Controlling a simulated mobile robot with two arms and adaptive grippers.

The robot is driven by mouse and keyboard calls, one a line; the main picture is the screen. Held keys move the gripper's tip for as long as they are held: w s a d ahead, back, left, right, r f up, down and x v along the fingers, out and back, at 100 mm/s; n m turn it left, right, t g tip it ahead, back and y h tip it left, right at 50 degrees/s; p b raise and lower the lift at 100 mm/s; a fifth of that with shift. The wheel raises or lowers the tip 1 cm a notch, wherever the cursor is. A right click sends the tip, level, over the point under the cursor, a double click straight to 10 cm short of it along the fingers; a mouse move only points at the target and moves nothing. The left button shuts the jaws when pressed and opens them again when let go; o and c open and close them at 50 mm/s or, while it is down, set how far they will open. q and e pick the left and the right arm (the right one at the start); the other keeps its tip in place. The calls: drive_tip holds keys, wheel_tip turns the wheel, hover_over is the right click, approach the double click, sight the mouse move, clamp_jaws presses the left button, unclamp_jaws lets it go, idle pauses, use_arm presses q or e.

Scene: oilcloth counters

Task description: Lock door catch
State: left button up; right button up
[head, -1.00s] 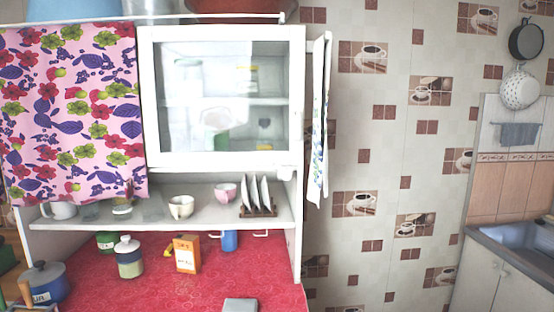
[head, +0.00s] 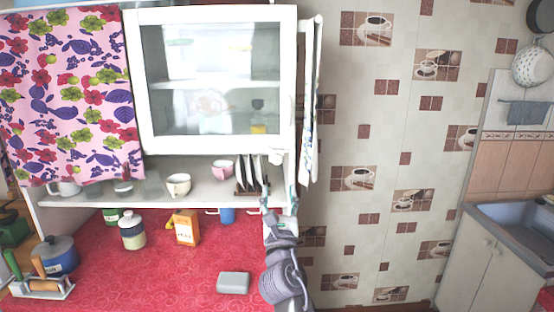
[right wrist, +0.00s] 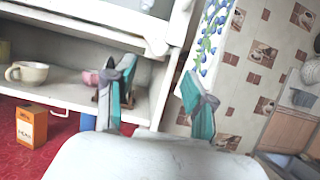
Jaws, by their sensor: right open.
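The white cabinet's glass door (head: 212,146) appears shut against its frame. A small white catch (head: 277,156) sits at the door's lower right corner; it also shows in the right wrist view (right wrist: 157,46). Its exact position, locked or not, is too small to tell. My right gripper (head: 279,193) is just below the catch, in front of the shelf's right end, pointing up. In the right wrist view its teal-padded fingers (right wrist: 158,72) are apart with nothing between them, and the catch shows beyond the gap. My left gripper is out of view.
A plate rack (head: 248,176) and cups (head: 178,184) stand on the shelf left of my right gripper. A patterned towel (head: 308,120) hangs at the cabinet's right side. A grey box (head: 233,283) lies on the red counter.

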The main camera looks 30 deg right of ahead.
sight(277, 160)
drive_tip(key=p+x, duration=0.2)
drive_tip(key=x, duration=0.9)
drive_tip(key=shift+w+d, duration=0.1)
drive_tip(key=shift+w, duration=0.25)
drive_tip(key=shift+c, duration=0.3)
clamp_jaws()
